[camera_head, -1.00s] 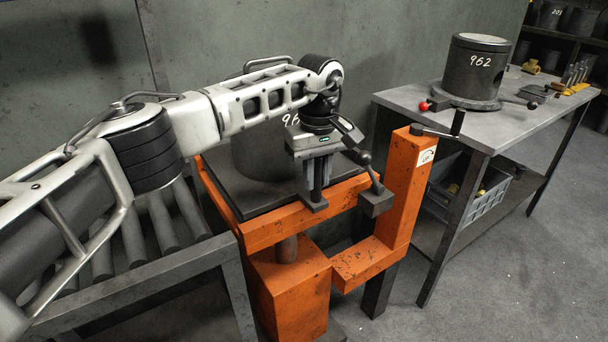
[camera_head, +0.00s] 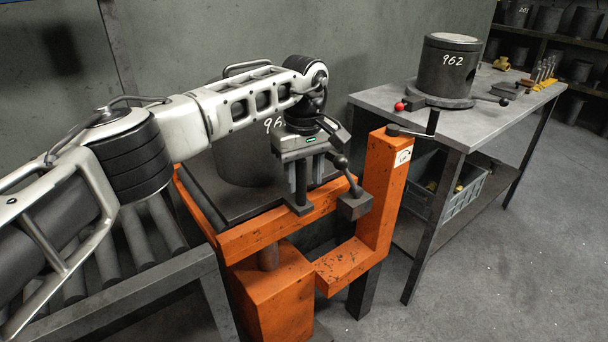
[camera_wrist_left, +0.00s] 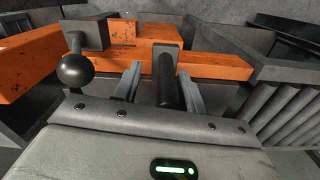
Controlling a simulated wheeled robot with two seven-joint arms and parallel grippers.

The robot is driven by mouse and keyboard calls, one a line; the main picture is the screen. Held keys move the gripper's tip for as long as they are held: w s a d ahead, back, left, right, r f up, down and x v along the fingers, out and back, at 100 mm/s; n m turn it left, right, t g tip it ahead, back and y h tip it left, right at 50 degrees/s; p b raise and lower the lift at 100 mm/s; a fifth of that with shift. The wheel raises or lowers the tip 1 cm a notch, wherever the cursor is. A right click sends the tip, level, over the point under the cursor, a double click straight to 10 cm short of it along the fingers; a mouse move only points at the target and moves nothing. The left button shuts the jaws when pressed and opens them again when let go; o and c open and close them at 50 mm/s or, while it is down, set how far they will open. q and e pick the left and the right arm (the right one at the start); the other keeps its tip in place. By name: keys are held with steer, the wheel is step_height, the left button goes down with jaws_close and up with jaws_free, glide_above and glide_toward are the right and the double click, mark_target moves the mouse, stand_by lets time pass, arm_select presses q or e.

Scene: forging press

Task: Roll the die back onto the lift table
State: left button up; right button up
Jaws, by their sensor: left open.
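The die marked 96 (camera_head: 240,158), a dark cylinder, stands on the dark top of the orange lift table (camera_head: 295,222). My arm and gripper hide its upper and right parts. My left gripper (camera_head: 304,182) points down at the table's front edge, right of the die. In the left wrist view its fingers (camera_wrist_left: 160,90) are apart, with a dark upright bar (camera_wrist_left: 167,80) between them; I cannot tell whether they touch it. A ball-ended lever (camera_head: 340,162) on a dark block stands just right of the gripper. My right gripper is not in view.
A roller conveyor (camera_head: 165,225) adjoins the lift table on the left. A grey bench (camera_head: 380,95) on the right bears another dark cylinder marked 962 (camera_head: 447,70) on a round base with handles. A crate (camera_head: 465,190) sits beneath it. Floor at right is clear.

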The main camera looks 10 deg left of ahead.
arm_select(q)
steer(key=shift+r, duration=0.15)
steer(key=shift+r, duration=0.35)
step_height(320, 180, up, 15)
steer(key=p, duration=0.1)
steer(key=shift+p, duration=0.35)
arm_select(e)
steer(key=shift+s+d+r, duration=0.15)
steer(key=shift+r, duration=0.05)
